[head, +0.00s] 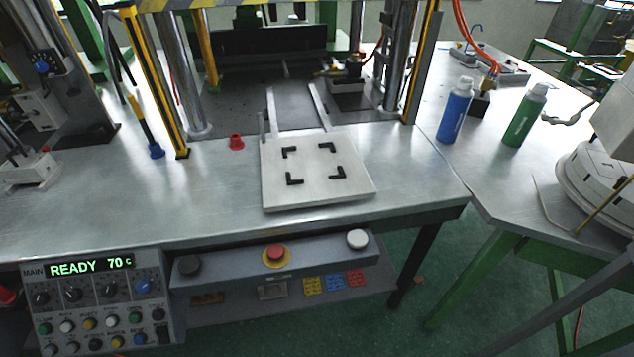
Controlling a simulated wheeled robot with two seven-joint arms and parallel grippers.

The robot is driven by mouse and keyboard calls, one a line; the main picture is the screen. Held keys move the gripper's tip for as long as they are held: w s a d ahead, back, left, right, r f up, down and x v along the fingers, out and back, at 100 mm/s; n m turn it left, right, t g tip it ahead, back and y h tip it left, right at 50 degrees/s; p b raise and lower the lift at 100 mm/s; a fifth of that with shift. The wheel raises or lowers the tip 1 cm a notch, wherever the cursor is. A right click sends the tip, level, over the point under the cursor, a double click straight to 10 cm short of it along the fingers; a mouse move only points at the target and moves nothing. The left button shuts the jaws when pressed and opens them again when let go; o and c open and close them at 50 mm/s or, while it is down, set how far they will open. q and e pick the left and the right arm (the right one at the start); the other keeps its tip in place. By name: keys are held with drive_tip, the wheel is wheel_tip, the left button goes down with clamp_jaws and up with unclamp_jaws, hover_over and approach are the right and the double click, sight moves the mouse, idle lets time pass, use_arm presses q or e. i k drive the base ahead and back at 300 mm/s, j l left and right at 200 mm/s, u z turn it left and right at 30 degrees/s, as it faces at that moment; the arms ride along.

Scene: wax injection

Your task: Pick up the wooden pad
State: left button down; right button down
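A pale square board (316,170) with four black corner marks lies at the front middle of the metal worktable, in front of the press. It is the only pad-like thing I make out, but its surface looks whitish grey and I cannot tell if it is wood. Nothing rests on it. Two thin metal rails (318,105) run back from its far edge into the press. Neither of my grippers is in view.
Press columns (388,70) rise behind the board. A red cap-like part (236,142) sits left of it. Blue (455,110) and green bottles (525,114) stand on the right table. A control panel (95,305) and button bar (275,256) are below the front edge.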

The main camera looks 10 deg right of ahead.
sight(417, 280)
drive_tip(key=k+j+z, duration=0.15)
drive_tip(key=z, duration=1.3)
drive_tip(key=i+z, duration=0.15)
drive_tip(key=z, duration=1.5)
drive_tip(key=j+z, duration=0.1)
drive_tip(key=z, duration=1.15)
drive_tip(key=j+z, duration=0.1)
drive_tip(key=z, duration=1.15)
drive_tip(key=j+z, duration=0.1)
drive_tip(key=z, duration=1.15)
drive_tip(key=k+z, duration=0.1)
drive_tip(key=z, duration=0.55)
drive_tip(key=k, duration=0.3)
drive_tip(key=k+u, duration=0.15)
drive_tip(key=u, duration=0.25)
drive_tip(key=k+u, duration=0.15)
drive_tip(key=u, duration=0.2)
drive_tip(key=k+j+u, duration=0.1)
drive_tip(key=u, duration=0.3)
